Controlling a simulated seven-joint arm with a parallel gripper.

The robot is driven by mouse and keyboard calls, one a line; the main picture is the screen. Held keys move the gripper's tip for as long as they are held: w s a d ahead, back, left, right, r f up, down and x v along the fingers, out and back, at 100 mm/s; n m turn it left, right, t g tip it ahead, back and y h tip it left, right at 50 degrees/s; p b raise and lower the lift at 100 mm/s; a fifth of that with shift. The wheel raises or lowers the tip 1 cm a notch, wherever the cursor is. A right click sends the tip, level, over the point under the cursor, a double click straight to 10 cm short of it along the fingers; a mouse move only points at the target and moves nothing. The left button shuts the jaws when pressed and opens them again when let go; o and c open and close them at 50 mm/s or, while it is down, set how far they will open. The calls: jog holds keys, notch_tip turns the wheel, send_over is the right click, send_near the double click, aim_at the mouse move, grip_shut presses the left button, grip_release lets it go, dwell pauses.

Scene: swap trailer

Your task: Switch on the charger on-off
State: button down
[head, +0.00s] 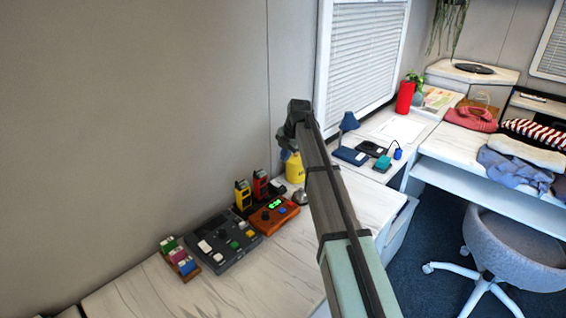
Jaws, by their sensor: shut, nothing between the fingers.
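The likely charger is an orange box (274,214) with lit green displays and small knobs, on the white counter by the wall. A yellow handset (243,195) and a red handset (260,186) stand upright behind it. The setting of its on-off control is too small to make out. My gripper (285,140) shows only as a small dark shape at the far end of my arm, beside the wall. It is shut and empty, above and behind the orange box and apart from it. My arm hides part of it and of the counter.
A dark grey panel (226,243) with several coloured buttons sits left of the orange box, then a small rack (179,259) of coloured blocks. A yellow container (295,168) and a silver dome (300,197) stand to its right. The counter's front is bare.

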aim_at(273, 181)
jog(key=shift+s+r, duration=0.1)
jog(key=shift+r, duration=0.2)
jog(key=shift+w+a+r, duration=0.1)
jog(key=shift+w+a, duration=0.25)
jog(key=shift+a, duration=0.05)
jog(key=x, duration=1.4)
jog(key=shift+w+a+r, duration=0.1)
jog(key=shift+w+a, duration=0.15)
jog(key=shift+w+a+f, duration=0.15)
jog(key=shift+w+f, duration=0.05)
jog(key=shift+f, duration=0.05)
jog(key=shift+s, duration=0.15)
